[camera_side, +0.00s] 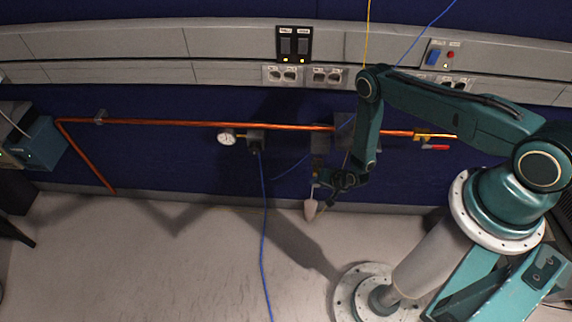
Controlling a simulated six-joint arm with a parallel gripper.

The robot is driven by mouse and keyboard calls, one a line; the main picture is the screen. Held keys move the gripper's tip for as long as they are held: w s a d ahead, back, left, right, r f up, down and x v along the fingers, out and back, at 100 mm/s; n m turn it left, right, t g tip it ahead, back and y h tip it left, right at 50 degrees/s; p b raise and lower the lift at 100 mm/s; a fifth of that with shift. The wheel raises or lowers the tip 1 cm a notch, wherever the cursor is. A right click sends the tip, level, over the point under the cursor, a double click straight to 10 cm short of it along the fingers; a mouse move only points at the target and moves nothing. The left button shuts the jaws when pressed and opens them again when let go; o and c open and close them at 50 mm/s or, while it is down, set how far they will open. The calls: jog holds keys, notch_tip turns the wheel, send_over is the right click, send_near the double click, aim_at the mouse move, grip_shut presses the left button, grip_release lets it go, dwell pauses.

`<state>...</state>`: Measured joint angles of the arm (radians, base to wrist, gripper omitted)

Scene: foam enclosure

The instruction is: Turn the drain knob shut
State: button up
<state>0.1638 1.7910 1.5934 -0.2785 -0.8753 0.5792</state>
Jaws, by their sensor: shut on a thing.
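The drain fitting (319,163) hangs as a dark vertical piece below a grey block on the copper pipe, right of the picture's middle. My gripper (322,181) is at its lower end, small and dark in this view. It is shut on what seems to be the drain knob, which the fingers and wrist mostly hide. The knob's angle cannot be made out. A pale pink tapered piece (310,209) shows just below the fingers, above the floor; whether it is joined to the fitting is unclear.
The copper pipe (190,125) runs along the blue wall. It carries a round gauge (226,139) at left and a red-handled valve (435,147) at right. A blue cable (263,220) hangs to the floor left of my gripper. The open floor (170,260) is clear.

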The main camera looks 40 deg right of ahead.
jog(key=shift+w, duration=0.1)
jog(key=o, duration=1)
jog(key=shift+c, duration=0.2)
jog(key=shift+r, duration=0.15)
jog(key=v, duration=1.3)
jog(key=shift+s+r, duration=0.15)
jog(key=shift+s, duration=0.15)
